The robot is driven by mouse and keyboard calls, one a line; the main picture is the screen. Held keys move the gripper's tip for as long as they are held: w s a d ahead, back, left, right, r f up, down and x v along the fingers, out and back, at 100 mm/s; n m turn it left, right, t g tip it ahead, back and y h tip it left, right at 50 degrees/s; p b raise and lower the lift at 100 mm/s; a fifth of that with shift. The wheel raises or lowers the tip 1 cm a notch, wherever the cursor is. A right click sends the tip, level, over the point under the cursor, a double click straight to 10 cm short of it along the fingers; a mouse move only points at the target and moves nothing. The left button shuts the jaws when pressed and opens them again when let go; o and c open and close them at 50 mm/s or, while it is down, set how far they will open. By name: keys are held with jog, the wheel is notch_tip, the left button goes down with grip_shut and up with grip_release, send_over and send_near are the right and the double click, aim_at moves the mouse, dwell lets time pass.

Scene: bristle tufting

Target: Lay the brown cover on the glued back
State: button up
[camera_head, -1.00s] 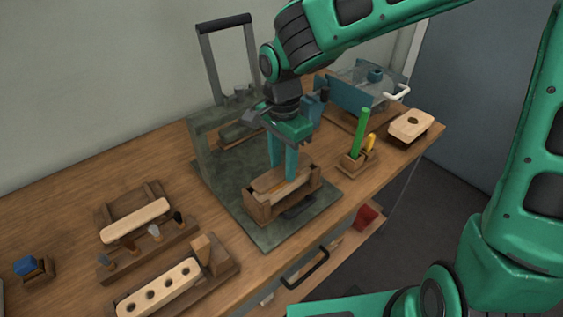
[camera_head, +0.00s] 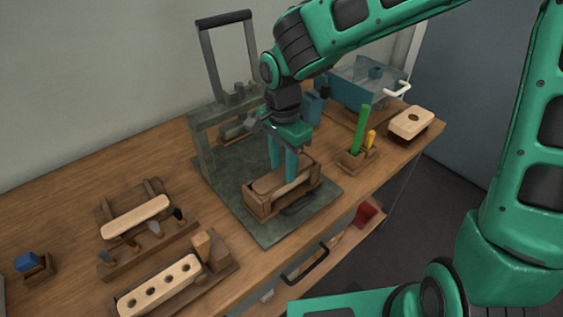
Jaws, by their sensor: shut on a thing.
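The brown cover (camera_head: 267,183) is a thin rounded slab at the wooden cradle (camera_head: 283,201), which stands on the dark green press plate. My gripper (camera_head: 284,172) points straight down over the cradle with its teal fingers shut on the cover. The cover lies inside or just above the cradle's walls; I cannot tell whether it touches what is below. The glued back is hidden under the cover and behind the cradle's front wall.
The press frame with its tall handle (camera_head: 226,18) stands behind my gripper. A holder (camera_head: 354,160) with green and yellow sticks is to the right, near a pale block (camera_head: 411,122). Drilled blocks and a tool rack (camera_head: 146,246) occupy the left front.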

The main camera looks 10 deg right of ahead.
jog(key=shift+f, duration=0.5)
dwell(0.8)
jog(key=o, duration=1.5)
jog(key=shift+w+r, duration=0.1)
jog(key=shift+r, duration=3.9)
jog(key=shift+d, duration=0.1)
